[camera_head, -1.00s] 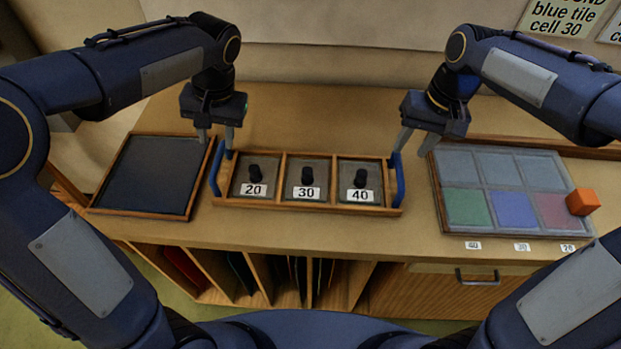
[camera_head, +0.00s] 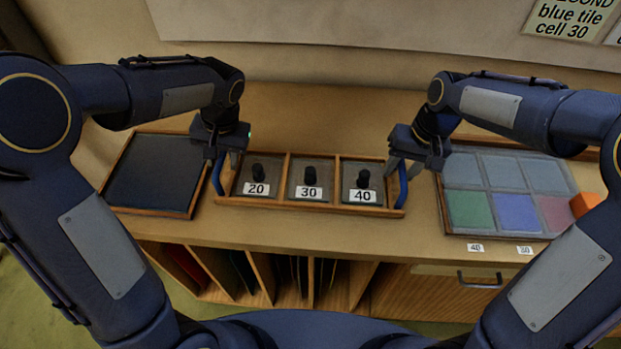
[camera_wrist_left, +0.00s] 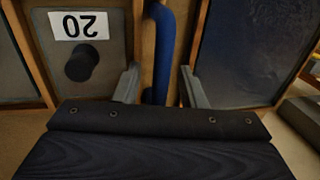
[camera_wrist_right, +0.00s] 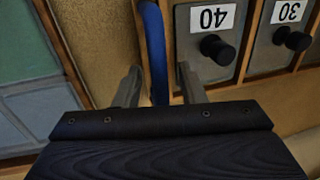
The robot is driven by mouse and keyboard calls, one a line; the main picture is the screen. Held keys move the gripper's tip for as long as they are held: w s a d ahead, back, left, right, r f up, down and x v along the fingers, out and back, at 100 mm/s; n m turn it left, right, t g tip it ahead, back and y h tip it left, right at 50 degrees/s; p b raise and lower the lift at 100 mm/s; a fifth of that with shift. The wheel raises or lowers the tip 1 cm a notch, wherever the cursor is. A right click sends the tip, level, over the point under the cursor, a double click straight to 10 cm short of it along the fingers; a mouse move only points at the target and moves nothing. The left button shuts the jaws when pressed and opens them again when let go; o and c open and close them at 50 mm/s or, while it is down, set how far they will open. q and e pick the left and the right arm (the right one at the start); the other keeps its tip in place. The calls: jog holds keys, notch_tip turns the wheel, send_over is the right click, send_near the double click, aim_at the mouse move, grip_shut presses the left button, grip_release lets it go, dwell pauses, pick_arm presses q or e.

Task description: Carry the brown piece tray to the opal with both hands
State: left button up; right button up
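The brown piece tray (camera_head: 270,203) sits on the bench with three compartments labelled 20, 30 and 40, each holding a dark knobbed piece. It has a blue handle at each end. My left gripper (camera_head: 225,168) is open at the left blue handle (camera_wrist_left: 163,50), which stands between its fingers in the left wrist view (camera_wrist_left: 162,88). My right gripper (camera_head: 405,170) is open at the right blue handle (camera_wrist_right: 153,45), which stands between its fingers in the right wrist view (camera_wrist_right: 157,85). Neither gripper's fingers are closed on a handle. I cannot identify the opal for certain.
A dark framed board (camera_head: 153,175) lies close left of the tray. A leaded panel (camera_head: 490,175) with pale, green, blue and red cells lies to the right, with an orange cube (camera_head: 584,204) on its right edge. The bench between tray and panel is narrow but clear.

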pick_arm(q)
grip_shut()
pick_arm(e)
grip_shut()
pick_arm(q)
jog(key=shift+r, duration=0.1)
pick_arm(e)
jog(key=shift+r, duration=0.1)
dwell(1.0)
